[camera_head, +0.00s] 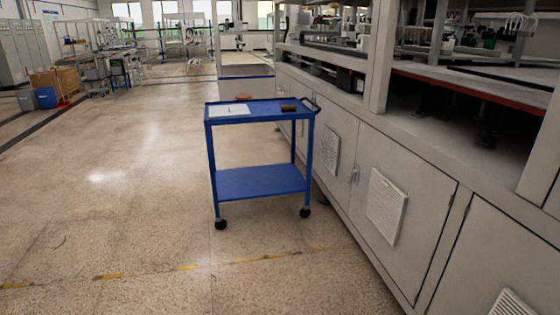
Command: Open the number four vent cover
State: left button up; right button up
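Vent covers show on the grey cabinet doors of the long machine at the right. One pale louvred vent cover (386,207) is on the middle door. Another vent cover (332,151) is farther away, on the door to its left. A third vent cover (512,303) shows partly at the bottom right, cut off by the picture's edge. I see no readable number on any of them, so I cannot tell which is number four. All three appear closed against their doors. Neither of my grippers is in view.
A blue two-shelf cart (259,183) on casters stands beside the machine, with a white sheet (229,110) and a small dark object (288,108) on top. The floor (110,190) left of it is open. A blue bin (46,98) is far left.

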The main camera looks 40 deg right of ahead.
aim_at(386, 205)
jog(key=z, duration=0.05)
jog(key=i, duration=2.5)
jog(key=z, duration=0.7)
jog(key=i, duration=1.9)
jog(key=z, duration=2.35)
jog(key=i, duration=1.05)
jog(key=z, duration=0.7)
